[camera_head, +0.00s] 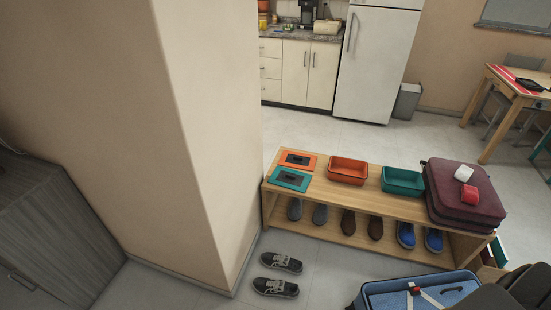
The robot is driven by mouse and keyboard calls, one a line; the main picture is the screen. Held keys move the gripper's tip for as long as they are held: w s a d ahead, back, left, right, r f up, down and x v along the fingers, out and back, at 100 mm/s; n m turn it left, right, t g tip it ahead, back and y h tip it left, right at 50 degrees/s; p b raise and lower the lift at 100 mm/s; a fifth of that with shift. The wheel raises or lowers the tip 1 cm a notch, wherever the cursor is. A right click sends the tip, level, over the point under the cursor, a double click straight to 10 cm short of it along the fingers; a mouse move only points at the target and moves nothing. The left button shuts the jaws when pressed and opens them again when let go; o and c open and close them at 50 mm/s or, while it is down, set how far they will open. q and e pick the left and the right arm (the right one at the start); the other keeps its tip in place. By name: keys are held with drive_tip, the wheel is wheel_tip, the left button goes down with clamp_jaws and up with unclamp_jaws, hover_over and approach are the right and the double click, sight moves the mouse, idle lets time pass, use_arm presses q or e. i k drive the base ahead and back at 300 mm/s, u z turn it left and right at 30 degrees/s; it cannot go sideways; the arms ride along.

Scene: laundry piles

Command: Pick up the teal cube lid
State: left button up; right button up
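The teal lid (290,180) is a flat teal plate with a dark rectangular middle. It lies flat on the left front end of the wooden bench top (322,187). An orange lid (298,160) of the same kind lies just behind it. An open orange bin (348,171) and an open teal bin (403,182) stand further right on the bench. Neither of my grippers can be made out in the head view, and nothing is touching the teal lid. Dark rounded shapes at the bottom right corner are cut off by the frame; I cannot tell what they are.
A maroon suitcase (463,198) lies on the bench's right end. Shoes (348,223) stand on the lower shelf and sneakers (276,287) on the floor. A blue suitcase (418,291) lies in front. A beige wall corner (205,130) stands left of the bench.

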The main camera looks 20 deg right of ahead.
sight(297, 181)
drive_tip(key=i, duration=0.8)
drive_tip(key=z, duration=1.6)
drive_tip(key=i, duration=0.55)
drive_tip(key=z, duration=0.2)
